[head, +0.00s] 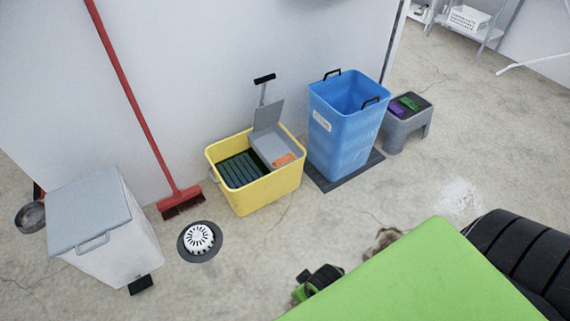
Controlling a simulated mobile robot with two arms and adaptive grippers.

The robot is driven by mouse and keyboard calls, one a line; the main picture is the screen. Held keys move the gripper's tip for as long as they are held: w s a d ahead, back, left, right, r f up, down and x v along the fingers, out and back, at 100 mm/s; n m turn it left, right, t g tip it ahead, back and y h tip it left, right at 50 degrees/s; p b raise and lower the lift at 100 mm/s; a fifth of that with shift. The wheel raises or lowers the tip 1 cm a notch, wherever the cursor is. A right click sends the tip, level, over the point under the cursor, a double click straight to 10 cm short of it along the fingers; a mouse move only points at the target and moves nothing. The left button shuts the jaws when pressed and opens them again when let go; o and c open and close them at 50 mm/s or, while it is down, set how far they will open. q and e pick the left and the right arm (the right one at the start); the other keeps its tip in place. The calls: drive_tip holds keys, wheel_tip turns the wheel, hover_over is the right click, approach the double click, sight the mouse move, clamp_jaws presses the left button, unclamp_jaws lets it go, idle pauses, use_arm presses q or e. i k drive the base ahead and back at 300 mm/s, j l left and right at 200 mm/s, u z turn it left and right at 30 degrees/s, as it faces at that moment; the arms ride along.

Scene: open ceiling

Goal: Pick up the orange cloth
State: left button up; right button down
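The orange cloth (284,160) is a small orange patch in the yellow mop bucket (263,191), on the grey wringer part at its right side. It seems to lie flat there; its folds are too small to make out. Dark green slats sit in the left part of the bucket. Neither of my grippers shows in the head view.
A blue bin (345,135) stands right of the bucket, and a grey stool (408,128) beyond it. A white lidded bin (105,225), red broom (180,200) and round floor drain (199,240) are left. A green surface (420,280) fills the lower right foreground.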

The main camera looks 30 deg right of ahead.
sight(290, 157)
drive_tip(key=i+l+z, duration=0.2)
drive_tip(key=i, duration=0.25)
drive_tip(key=i+l+z, duration=0.15)
drive_tip(key=i, duration=0.3)
